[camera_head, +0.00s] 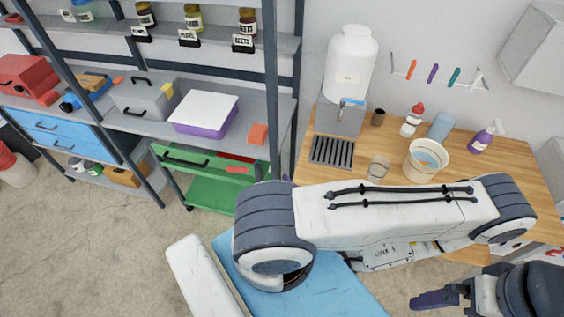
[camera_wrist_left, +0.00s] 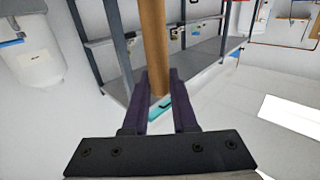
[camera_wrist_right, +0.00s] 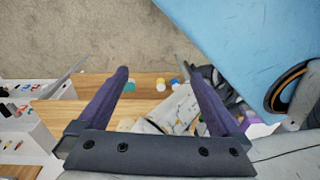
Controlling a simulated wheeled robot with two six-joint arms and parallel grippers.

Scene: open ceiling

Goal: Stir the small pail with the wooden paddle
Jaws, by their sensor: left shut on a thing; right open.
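The small pail (camera_head: 413,170) is cream coloured and stands upright on the wooden table, with something blue inside. My right gripper (camera_wrist_right: 152,68) is open and empty in the right wrist view.
On the wooden table (camera_head: 540,190) a glass (camera_head: 378,168), a blue cylinder (camera_head: 440,127), a red-capped bottle (camera_head: 411,120) and a purple spray bottle (camera_head: 483,138) surround the pail. A white dispenser (camera_head: 350,60) stands at its back left. My arm crosses in front of the table.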

